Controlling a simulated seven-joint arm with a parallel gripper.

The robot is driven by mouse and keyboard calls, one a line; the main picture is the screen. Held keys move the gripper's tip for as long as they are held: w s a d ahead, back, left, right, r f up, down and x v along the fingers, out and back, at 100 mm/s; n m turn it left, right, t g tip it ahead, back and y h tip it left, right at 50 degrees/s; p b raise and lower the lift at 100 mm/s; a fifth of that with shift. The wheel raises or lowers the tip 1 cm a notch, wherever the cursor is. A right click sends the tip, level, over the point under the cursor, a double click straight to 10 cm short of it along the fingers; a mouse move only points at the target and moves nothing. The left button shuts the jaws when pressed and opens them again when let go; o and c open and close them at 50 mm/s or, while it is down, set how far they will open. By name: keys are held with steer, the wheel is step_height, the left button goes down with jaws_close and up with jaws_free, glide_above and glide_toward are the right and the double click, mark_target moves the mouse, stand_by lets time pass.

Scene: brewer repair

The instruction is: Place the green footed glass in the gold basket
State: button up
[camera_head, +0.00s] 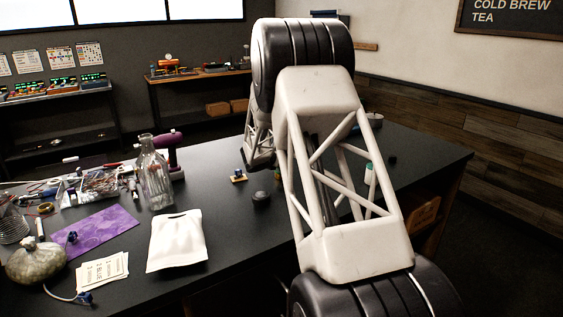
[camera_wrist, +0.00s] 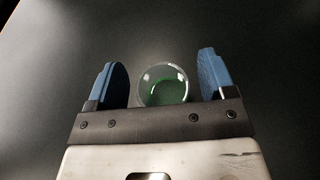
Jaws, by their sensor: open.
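The green footed glass (camera_wrist: 164,86) shows in the wrist view as a round clear rim with green inside, seen from above on the dark table. My gripper (camera_wrist: 160,80) is open, with one blue finger on each side of the glass and a gap visible on both sides. The glass's foot is hidden. In the head view my arm hides the glass and most of the gripper. I see no gold basket in either view.
On the black table (camera_head: 225,220) stand a clear bottle (camera_head: 156,175), a white pouch (camera_head: 176,241), a purple cloth (camera_head: 100,232), a cloth sack (camera_head: 36,260), paper cards (camera_head: 103,271) and a small dark knob (camera_head: 261,198). The table around the glass looks bare in the wrist view.

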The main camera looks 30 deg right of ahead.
steer(key=v, duration=1.1)
steer(key=shift+a+r, duration=0.2)
steer(key=shift+a, duration=0.15)
steer(key=shift+s, duration=0.1)
steer(key=s+a+r+m+g+y, duration=0.1)
steer(key=s+a+r+m, duration=0.25)
steer(key=s, duration=0.45)
steer(key=s+a+r+m+g+y, duration=0.1)
steer(key=s+a+r+m+y, duration=0.15)
steer(key=s+a+m, duration=0.35)
steer(key=s+a+r+m+g+y, duration=0.1)
steer(key=s+a+r+m, duration=0.2)
steer(key=s, duration=0.6)
steer(key=s+a+m+y, duration=0.2)
steer(key=s+a, duration=0.4)
steer(key=s, duration=0.4)
steer(key=s+a+m+y, duration=0.3)
steer(key=s+a, duration=0.3)
steer(key=s, duration=0.4)
steer(key=s+a+m+y, duration=0.3)
steer(key=s+a+m, duration=0.2)
steer(key=s, duration=0.5)
steer(key=shift+s+a+f, duration=0.2)
steer(key=shift+a+f, duration=0.15)
steer(key=shift+a, duration=0.55)
